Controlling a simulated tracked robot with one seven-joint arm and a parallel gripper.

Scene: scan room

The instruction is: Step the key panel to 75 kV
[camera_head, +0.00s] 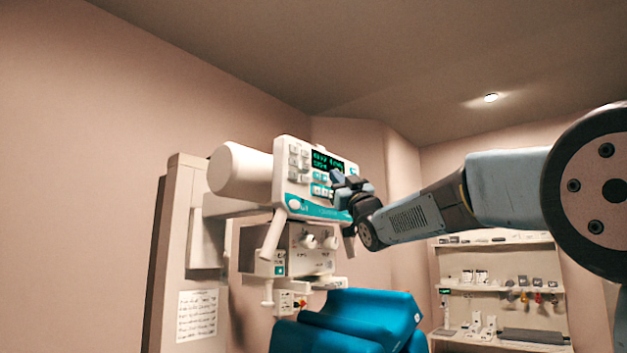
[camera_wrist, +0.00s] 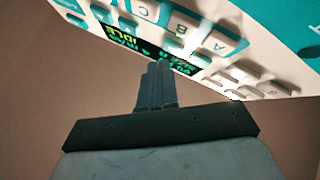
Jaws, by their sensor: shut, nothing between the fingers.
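The key panel (camera_head: 318,207) is a white and teal unit on the tube head. In the head view, its dark display (camera_head: 322,160) shows green text too small to read. White keys (camera_head: 299,160) stand left of the display, and more keys lie below it. My gripper (camera_head: 337,178) is in front of the panel's right side and hides part of it. In the wrist view, my shut, empty fingers (camera_wrist: 158,75) point at the panel. The display (camera_wrist: 125,35) appears upside down there and includes the word IDLE. Lettered keys (camera_wrist: 185,25) lie near the fingertips; contact cannot be told.
A white cylinder (camera_head: 238,169) and column (camera_head: 181,240) stand left of the panel. A box with knobs (camera_head: 310,255) hangs beneath it. A blue padded seat (camera_head: 350,318) is below. Shelves (camera_head: 500,288) with small items stand at the right back wall.

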